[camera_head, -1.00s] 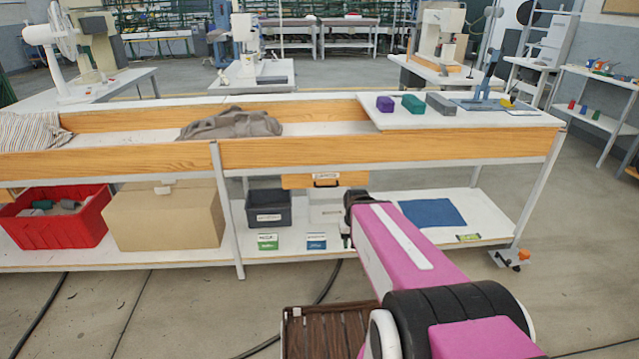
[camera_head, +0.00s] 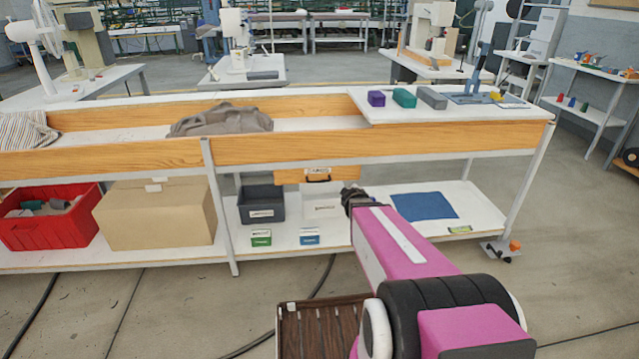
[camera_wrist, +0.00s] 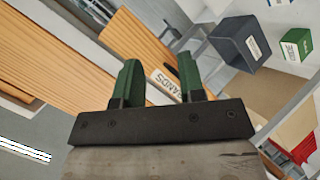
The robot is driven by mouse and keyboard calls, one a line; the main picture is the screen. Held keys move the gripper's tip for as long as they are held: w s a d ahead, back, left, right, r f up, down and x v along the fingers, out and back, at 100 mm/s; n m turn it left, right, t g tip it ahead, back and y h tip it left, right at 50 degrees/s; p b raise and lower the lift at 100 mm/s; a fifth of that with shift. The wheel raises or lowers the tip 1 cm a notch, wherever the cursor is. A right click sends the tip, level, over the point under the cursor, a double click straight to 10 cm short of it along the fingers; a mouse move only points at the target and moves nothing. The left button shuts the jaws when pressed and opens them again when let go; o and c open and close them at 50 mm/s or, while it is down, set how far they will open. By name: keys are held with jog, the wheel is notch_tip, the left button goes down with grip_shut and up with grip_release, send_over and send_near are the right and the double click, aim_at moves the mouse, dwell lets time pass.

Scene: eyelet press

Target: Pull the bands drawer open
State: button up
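The bands drawer (camera_head: 290,176) is a shallow wooden drawer under the workbench top, with a white label and a dark handle. In the wrist view its label (camera_wrist: 166,83), reading BANDS, and the dark handle (camera_wrist: 171,73) show between my fingers, further off. My gripper (camera_wrist: 161,75) is open, with two green fingers apart and nothing between them. In the head view the fingers are hidden by my arm; its end is just right of and below the drawer. I see no contact with the handle.
A dark grey bin (camera_head: 262,203), a white bin (camera_head: 321,201), a cardboard box (camera_head: 155,215) and a red crate (camera_head: 50,228) stand on the lower shelf. A bench leg (camera_head: 220,210) is left of the bins. A blue mat (camera_head: 424,206) lies on the right.

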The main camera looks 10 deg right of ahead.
jog(key=w+a+n+t+y, duration=0.2)
jog(key=w+n+y, duration=0.1)
jog(key=w+n, duration=0.15)
jog(key=n+y, duration=0.6)
jog(key=n, duration=0.2)
send_near(319, 182)
jog(key=shift+m+t, duration=0.25)
jog(key=shift+t, duration=0.15)
jog(key=x, duration=1)
jog(key=shift+w+d+f, duration=0.1)
jog(key=shift+w+f, duration=0.1)
jog(key=shift+f, duration=0.2)
jog(key=shift+c, duration=0.4)
jog(key=shift+s, duration=0.1)
grip_shut()
